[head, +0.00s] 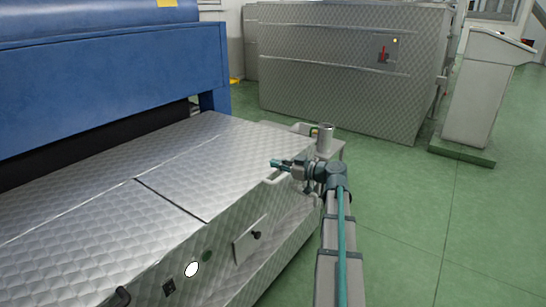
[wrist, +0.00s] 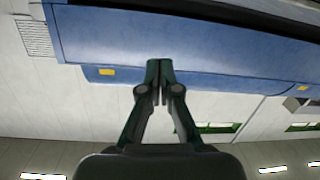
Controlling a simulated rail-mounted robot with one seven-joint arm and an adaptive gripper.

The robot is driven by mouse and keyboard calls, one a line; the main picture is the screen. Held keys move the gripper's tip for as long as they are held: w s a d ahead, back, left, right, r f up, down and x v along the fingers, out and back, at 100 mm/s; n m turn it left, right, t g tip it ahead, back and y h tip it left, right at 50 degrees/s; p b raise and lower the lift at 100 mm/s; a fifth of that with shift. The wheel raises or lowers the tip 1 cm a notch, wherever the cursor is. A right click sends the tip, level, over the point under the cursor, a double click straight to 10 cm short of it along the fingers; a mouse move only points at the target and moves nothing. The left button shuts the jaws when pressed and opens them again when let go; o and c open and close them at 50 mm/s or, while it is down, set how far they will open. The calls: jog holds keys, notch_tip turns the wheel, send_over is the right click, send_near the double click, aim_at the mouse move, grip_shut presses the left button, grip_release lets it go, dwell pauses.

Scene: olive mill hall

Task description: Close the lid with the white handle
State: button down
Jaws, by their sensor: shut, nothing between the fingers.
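The lid with the white handle appears to be the right-hand quilted metal panel (head: 205,172) on top of the low machine in the head view. It lies about level with the neighbouring panel; I cannot tell whether a small gap is left. The pale handle (head: 276,178) is at its right front edge. My gripper (head: 274,163) is shut and empty, its teal fingers pointing left just above and behind the handle; I cannot tell whether they touch it. In the wrist view my gripper (wrist: 160,66) shows closed fingers against a blue housing, and no lid or handle is visible.
A second panel (head: 85,225) with a dark handle (head: 122,297) lies to the left. The blue housing (head: 110,85) stands behind the panels. A metal cylinder (head: 325,139) stands beyond my gripper. The green floor (head: 430,230) at right is clear.

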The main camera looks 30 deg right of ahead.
aim_at(272, 183)
notch_tip(272, 183, down, 9)
jog(key=s+b, duration=0.1)
jog(key=b, duration=0.3)
jog(key=shift+s+f+b, duration=0.15)
jog(key=shift+b, duration=0.25)
jog(key=shift+s+a+r, duration=0.1)
jog(key=shift+a+r, duration=0.05)
jog(key=shift+r, duration=0.55)
notch_tip(272, 183, up, 4)
jog(key=s+d+f+p, duration=0.2)
jog(key=s+d+f, duration=0.1)
jog(key=s, duration=0.5)
jog(key=shift+s+d+f+p, duration=0.15)
jog(key=shift+s+f+p, duration=0.2)
jog(key=shift+f, duration=0.2)
